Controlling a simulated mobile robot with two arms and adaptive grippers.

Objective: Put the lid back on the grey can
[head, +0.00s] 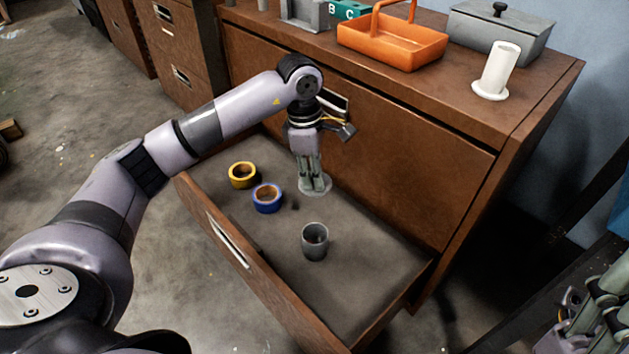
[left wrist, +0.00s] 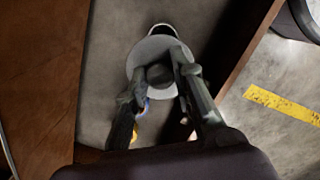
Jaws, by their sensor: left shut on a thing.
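The grey can (head: 315,243) stands upright in the open drawer, with its top open. The lid (head: 327,190) is a round, light grey disc held by my left gripper (head: 313,180), which points down over the drawer behind the can. In the left wrist view the two fingers (left wrist: 163,78) are shut on the dark knob in the middle of the lid (left wrist: 149,50). Part of the can's rim (left wrist: 161,28) shows just past the lid's edge. The lid and can are apart in the head view. My right gripper (head: 594,312) is partly in view at the lower right edge.
A yellow tape roll (head: 242,176) and a blue tape roll (head: 267,199) lie to the left in the drawer. The drawer front (head: 213,231) and sides form low walls. An orange caddy (head: 391,45), a grey lidded box (head: 500,32) and a white roll (head: 499,70) stand on the cabinet top.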

